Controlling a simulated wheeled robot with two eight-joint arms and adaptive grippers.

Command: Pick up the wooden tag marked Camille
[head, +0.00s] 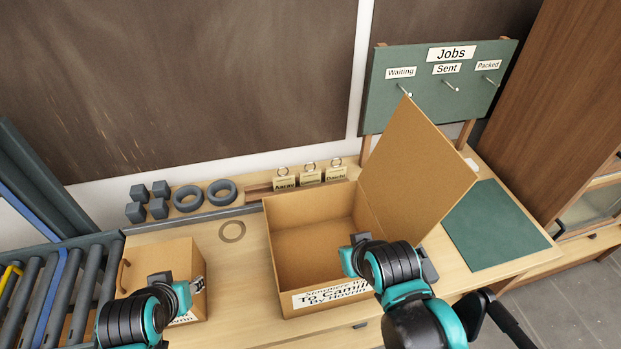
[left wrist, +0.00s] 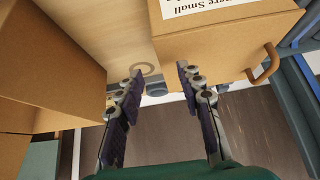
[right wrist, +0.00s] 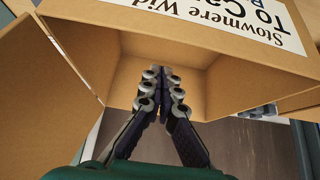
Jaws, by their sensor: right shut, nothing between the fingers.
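Three small wooden tags with metal rings stand in a row on a rack at the back of the table in the head view. The left tag (head: 284,184) seems to read Aarav. The lettering on the middle tag (head: 310,177) and the right tag (head: 336,174) is too small to read surely, so I cannot tell which is marked Camille. My left gripper (head: 198,285) is open and empty over the small closed box; its spread fingers show in the left wrist view (left wrist: 157,76). My right gripper (right wrist: 162,72) is shut and empty above the open box's front. Both are well short of the tags.
The open cardboard box (head: 290,215), labelled "To Cam…", stands mid-table with its lid (head: 425,165) raised at right. A small box (head: 150,255), grey blocks (head: 138,192), rings (head: 222,191) and a roller conveyor (head: 40,290) are at left. A Jobs board (head: 440,95) and green mat (head: 500,227) are right.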

